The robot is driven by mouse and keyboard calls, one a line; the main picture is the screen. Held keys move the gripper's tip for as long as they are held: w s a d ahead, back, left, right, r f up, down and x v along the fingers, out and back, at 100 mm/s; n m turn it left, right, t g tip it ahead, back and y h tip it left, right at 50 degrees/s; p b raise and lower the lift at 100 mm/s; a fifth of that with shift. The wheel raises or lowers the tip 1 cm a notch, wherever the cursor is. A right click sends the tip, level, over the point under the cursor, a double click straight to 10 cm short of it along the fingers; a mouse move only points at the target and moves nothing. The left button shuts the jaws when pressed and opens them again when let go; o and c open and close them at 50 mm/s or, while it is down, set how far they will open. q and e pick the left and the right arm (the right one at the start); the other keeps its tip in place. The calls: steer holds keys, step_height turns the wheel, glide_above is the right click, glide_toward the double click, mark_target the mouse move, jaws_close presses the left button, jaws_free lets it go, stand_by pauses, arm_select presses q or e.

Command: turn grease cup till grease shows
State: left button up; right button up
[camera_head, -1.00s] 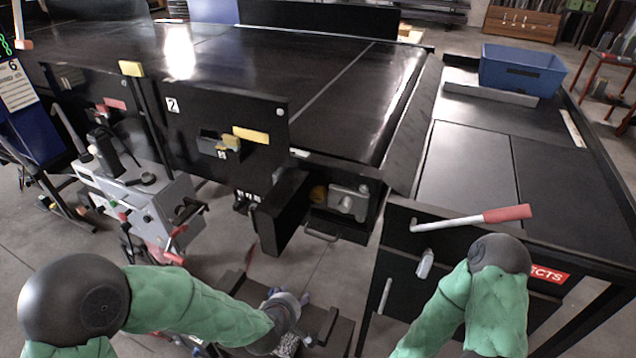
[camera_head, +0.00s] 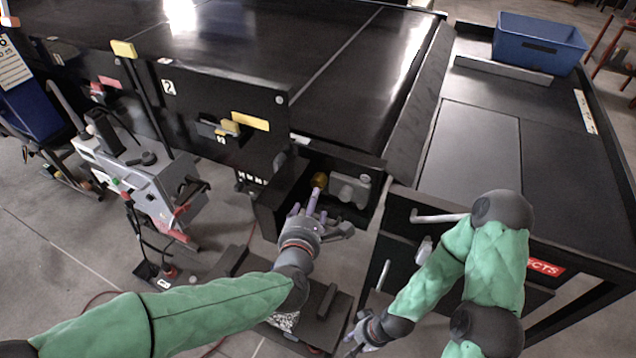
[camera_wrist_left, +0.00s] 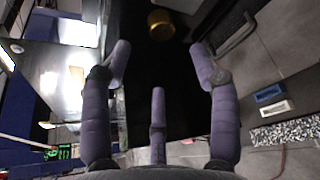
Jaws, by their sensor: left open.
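The brass grease cup (camera_head: 319,180) sits in the open housing under the conveyor, beside a grey metal fitting (camera_head: 350,189). In the left wrist view the cup (camera_wrist_left: 161,25) is a round gold piece at the top, ahead of the fingers and between their lines. My left gripper (camera_head: 318,208) is open and empty just in front of the housing; its spread purple fingers (camera_wrist_left: 160,62) are apart from the cup. No grease can be made out. My right gripper (camera_head: 362,338) is low in front of the drawer cabinet, small and partly seen; its finger opening is unclear.
An open black door (camera_head: 281,200) stands left of the housing. A lever handle (camera_head: 440,217) sticks out of the cabinet at right. A blue bin (camera_head: 538,43) stands on the side table. A grey machine (camera_head: 140,175) is at left. A black stand (camera_head: 310,310) is below my left gripper.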

mark_target(318, 185)
arm_select(q)
steer(key=b+x, duration=0.1)
steer(key=x, duration=0.9)
steer(key=c, duration=1.1)
